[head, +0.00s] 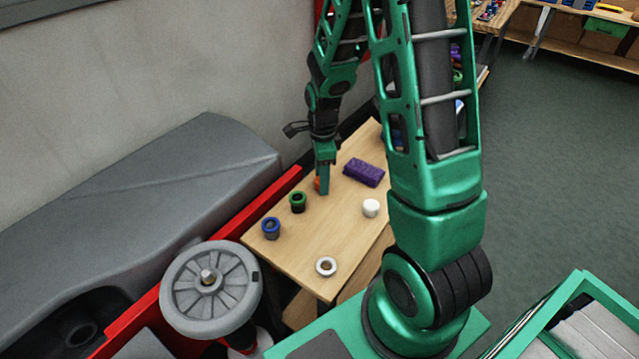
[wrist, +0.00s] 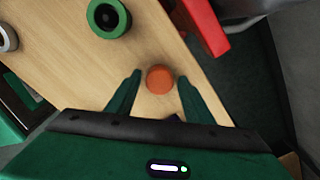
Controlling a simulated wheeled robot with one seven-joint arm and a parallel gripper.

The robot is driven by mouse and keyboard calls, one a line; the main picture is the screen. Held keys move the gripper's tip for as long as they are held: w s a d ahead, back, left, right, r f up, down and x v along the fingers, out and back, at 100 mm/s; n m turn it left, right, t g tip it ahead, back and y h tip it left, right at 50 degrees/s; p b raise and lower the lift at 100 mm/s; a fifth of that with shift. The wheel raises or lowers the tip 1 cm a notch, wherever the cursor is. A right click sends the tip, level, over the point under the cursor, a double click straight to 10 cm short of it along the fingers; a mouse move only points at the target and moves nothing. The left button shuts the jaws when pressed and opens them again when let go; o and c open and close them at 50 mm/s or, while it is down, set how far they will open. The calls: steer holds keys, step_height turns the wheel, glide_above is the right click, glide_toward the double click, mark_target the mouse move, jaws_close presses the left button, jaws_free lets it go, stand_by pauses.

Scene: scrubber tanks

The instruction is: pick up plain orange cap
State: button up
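The plain orange cap (wrist: 160,80) stands on the wooden table (wrist: 60,40), close to the table's edge in the wrist view. My gripper (wrist: 160,84) is open, with one green finger on each side of the cap. A gap shows between the cap and each finger. In the head view my gripper (head: 323,186) points down at the table, and only a sliver of the orange cap (head: 317,184) shows beside it; the rest is hidden behind the fingers.
A green ring cap (head: 298,202), a blue ring cap (head: 271,228), a white cap (head: 371,208), a white ring (head: 326,266) and a purple block (head: 364,172) stand on the table. A red rail (head: 228,238) runs along its left side. Bare wood lies between them.

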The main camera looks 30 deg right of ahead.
steer(key=c, duration=0.8)
steer(key=shift+o, duration=0.2)
steer(key=shift+r, duration=0.15)
